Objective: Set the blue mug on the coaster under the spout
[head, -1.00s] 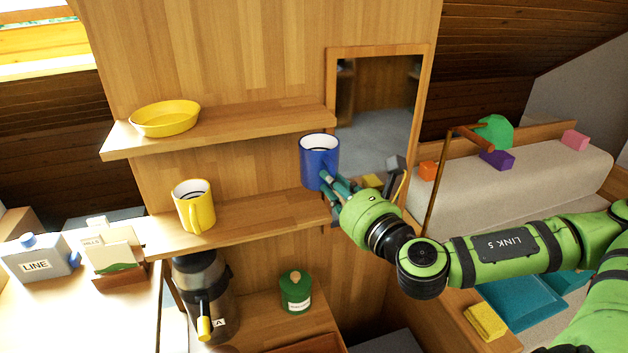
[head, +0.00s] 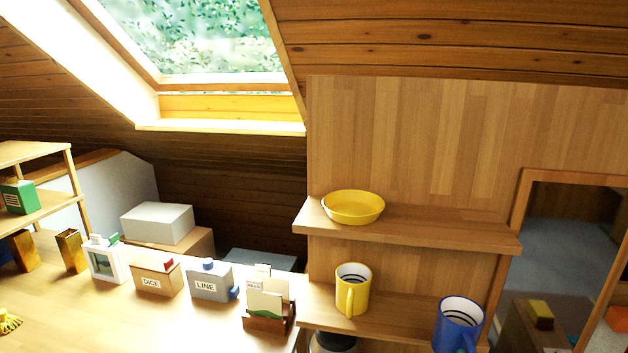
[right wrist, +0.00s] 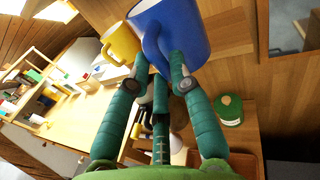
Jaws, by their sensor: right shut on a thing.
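The blue mug (head: 458,326) is at the bottom right of the head view, in front of the right end of the lower shelf. It also shows large at the top of the right wrist view (right wrist: 178,30), with its handle towards my fingers. My right gripper (right wrist: 164,62) is shut on the blue mug at its handle side. The fingers hide part of the handle. The right gripper and arm are out of the head view. My left gripper is in neither view. The coaster and the spout cannot be made out.
A yellow mug (head: 352,290) stands on the lower shelf (head: 400,312), left of the blue mug. A yellow dish (head: 353,207) sits on the upper shelf (head: 450,226). A dark vessel's top (head: 334,342) shows below. A green jar (right wrist: 230,110) shows in the wrist view.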

